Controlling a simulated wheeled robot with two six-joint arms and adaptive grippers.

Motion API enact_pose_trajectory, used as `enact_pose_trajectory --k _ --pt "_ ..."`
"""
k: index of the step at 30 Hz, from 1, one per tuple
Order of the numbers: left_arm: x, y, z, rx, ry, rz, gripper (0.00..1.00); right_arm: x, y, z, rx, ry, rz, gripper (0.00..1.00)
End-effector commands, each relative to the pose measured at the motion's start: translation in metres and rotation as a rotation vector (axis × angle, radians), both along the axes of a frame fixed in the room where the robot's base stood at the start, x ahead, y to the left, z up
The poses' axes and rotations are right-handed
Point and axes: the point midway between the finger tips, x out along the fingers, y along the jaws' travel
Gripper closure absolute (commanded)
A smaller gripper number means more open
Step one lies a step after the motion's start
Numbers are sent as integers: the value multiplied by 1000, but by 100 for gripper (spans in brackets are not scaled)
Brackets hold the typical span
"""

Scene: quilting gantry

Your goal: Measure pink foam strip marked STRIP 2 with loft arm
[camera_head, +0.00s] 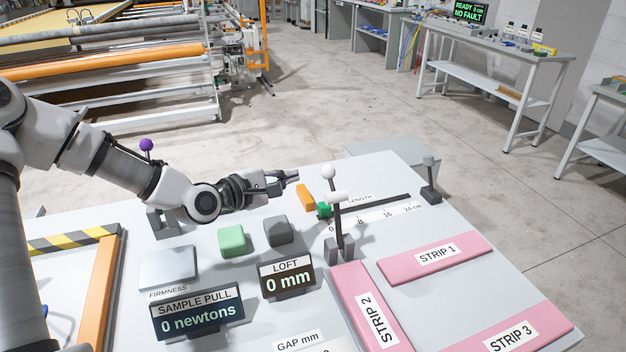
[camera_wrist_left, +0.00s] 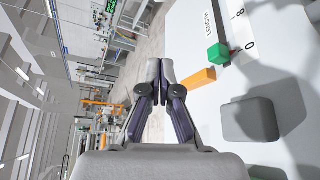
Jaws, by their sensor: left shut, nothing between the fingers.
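The pink foam strip marked STRIP 2 (camera_head: 355,288) lies flat on the white bench, its near end running to the bottom of the head view. An upright dark arm with a white ball knob (camera_head: 328,172) and a white grip stands on a grey base (camera_head: 340,249) just beyond that strip's far end. I cannot tell for sure whether this is the loft arm. The LOFT display (camera_head: 286,280) reads 0 mm. My left gripper (camera_head: 293,176) is shut and empty, above the bench's far edge, left of the upright arm. In the wrist view its fingertips (camera_wrist_left: 160,70) meet.
Pink STRIP 1 (camera_head: 405,270) and STRIP 3 (camera_head: 550,325) lie to the right. A green block (camera_head: 232,241), a grey block (camera_head: 278,231), an orange block (camera_head: 305,197) and a small green cube (camera_head: 323,210) sit near the gripper. The SAMPLE PULL display (camera_head: 197,311) reads 0 newtons.

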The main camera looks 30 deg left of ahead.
Motion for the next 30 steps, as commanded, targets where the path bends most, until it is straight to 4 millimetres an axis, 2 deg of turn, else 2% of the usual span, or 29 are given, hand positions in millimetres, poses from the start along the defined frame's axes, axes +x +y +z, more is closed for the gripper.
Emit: enact_pose_trajectory --k 8,10,15,30 --pt "51 -17 -13 9 2 -7 100 0 0 -2 0 0 -1 60" --pt "44 -27 -2 -1 2 -7 100 0 0 5 0 1 -1 60" --pt "34 -43 6 -2 1 -4 100 0 0 9 0 0 0 60" --pt "33 -46 7 4 -4 -2 100 0 0 8 0 0 0 60"
